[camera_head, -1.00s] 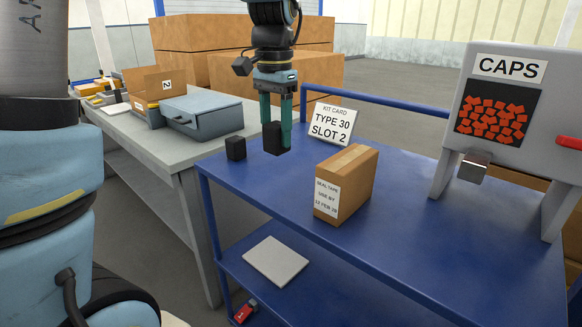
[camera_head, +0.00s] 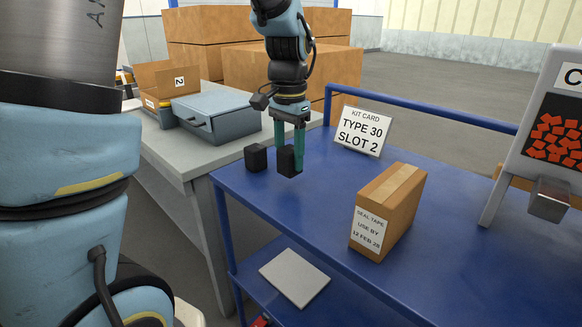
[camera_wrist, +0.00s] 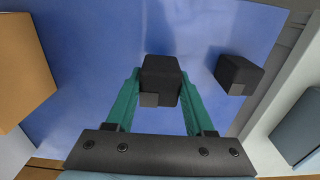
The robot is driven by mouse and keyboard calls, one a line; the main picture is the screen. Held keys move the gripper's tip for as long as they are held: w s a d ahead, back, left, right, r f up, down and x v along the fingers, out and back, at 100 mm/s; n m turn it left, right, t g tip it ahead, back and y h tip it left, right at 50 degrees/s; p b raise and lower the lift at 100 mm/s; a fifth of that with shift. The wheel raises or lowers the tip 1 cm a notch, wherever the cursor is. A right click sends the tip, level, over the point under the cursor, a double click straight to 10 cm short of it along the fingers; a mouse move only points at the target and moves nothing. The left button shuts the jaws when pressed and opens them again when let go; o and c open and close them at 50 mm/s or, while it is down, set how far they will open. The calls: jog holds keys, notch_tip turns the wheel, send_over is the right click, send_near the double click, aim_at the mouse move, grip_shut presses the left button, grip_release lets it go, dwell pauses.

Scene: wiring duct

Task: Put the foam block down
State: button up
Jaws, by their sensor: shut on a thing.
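A dark foam block (camera_head: 287,160) is between the teal fingers of my gripper (camera_head: 290,160), which is shut on it. The block is upright over the blue cart top (camera_head: 325,235), close to its surface; I cannot tell whether it touches. In the wrist view, the held block (camera_wrist: 161,72) sits between the fingertips (camera_wrist: 160,85). A second, similar dark block (camera_head: 256,158) stands just left of it on the cart, apart from it. That block also shows in the wrist view (camera_wrist: 239,72), at right. Which of the two the task means by name, no label shows.
A kit card (camera_head: 361,131) reading "TYPE 30 SLOT 2" stands behind. A seal tape carton (camera_head: 390,212) stands to the right, with the caps dispenser (camera_head: 550,140) beyond. A grey bench (camera_head: 200,155) with a blue-grey case (camera_head: 216,118) is at left.

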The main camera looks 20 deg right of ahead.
aim_at(289, 169)
jog(key=shift+f, duration=1.75)
jog(key=shift+f, duration=0.1)
jog(key=o, duration=1.3)
notch_tip(289, 169, up, 12)
jog(key=shift+r, duration=0.1)
jog(key=s+a+f+n, duration=0.1)
jog(key=a+f+n, duration=0.2)
jog(key=a, duration=0.5)
jog(key=s+a+f+n+t, duration=0.1)
jog(key=a+f+n, duration=0.3)
jog(key=a+f, duration=0.2)
jog(key=s+a+f+n, duration=0.1)
jog(key=a+f+n, duration=0.3)
jog(key=a, duration=0.7)
jog(key=shift+a+f+t, duration=0.1)
jog(key=shift+f+t, duration=0.2)
